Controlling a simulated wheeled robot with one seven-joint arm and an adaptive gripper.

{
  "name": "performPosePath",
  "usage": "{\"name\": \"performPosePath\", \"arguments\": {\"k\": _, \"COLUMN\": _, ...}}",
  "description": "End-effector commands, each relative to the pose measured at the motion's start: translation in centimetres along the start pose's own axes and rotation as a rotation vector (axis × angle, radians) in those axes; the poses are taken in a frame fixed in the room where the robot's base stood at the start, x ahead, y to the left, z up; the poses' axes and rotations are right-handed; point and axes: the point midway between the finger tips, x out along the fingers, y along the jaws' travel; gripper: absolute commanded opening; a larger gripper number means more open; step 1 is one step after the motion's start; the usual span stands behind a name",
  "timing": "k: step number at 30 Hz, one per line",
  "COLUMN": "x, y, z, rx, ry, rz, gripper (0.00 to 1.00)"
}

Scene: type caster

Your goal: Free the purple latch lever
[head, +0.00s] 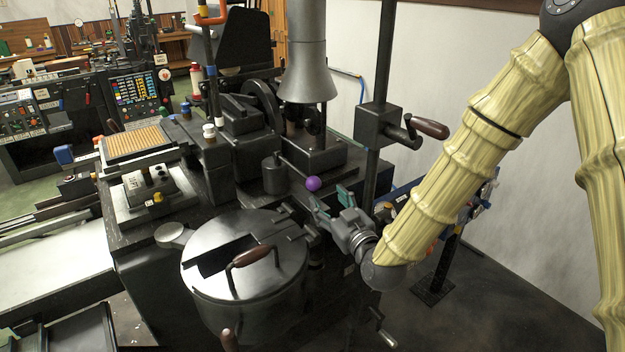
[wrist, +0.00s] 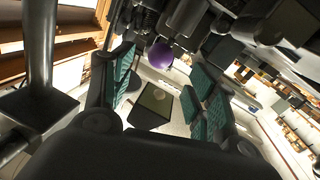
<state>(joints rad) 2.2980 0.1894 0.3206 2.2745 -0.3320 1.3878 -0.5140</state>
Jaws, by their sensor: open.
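The latch lever is a thin rod with a purple ball knob (head: 313,184) at its end. The rod runs from a dark cylinder (head: 274,175) on the machine's top. My gripper (head: 333,200) is open, just right of the knob and a little nearer the camera in the head view. Its teal finger pads point toward the knob. In the wrist view the purple knob (wrist: 159,56) shows beyond and between the fingertips of my gripper (wrist: 160,85). The jaws look empty, and I see no contact with the knob.
A round pot with a lid and brown handle (head: 252,257) stands in front. A vertical post with a crank block (head: 378,125) rises close behind my gripper. A grey funnel (head: 307,60) hangs above the machine. Open floor (head: 500,300) lies to the right.

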Motion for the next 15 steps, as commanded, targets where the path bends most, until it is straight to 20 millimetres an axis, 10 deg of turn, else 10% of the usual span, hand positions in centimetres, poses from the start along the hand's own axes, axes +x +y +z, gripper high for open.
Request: {"name": "performPosePath", "arguments": {"k": 15, "x": 7.8, "y": 0.0, "z": 0.0, "rx": 0.002, "ry": -0.003, "rz": -0.001, "gripper": 0.58}}
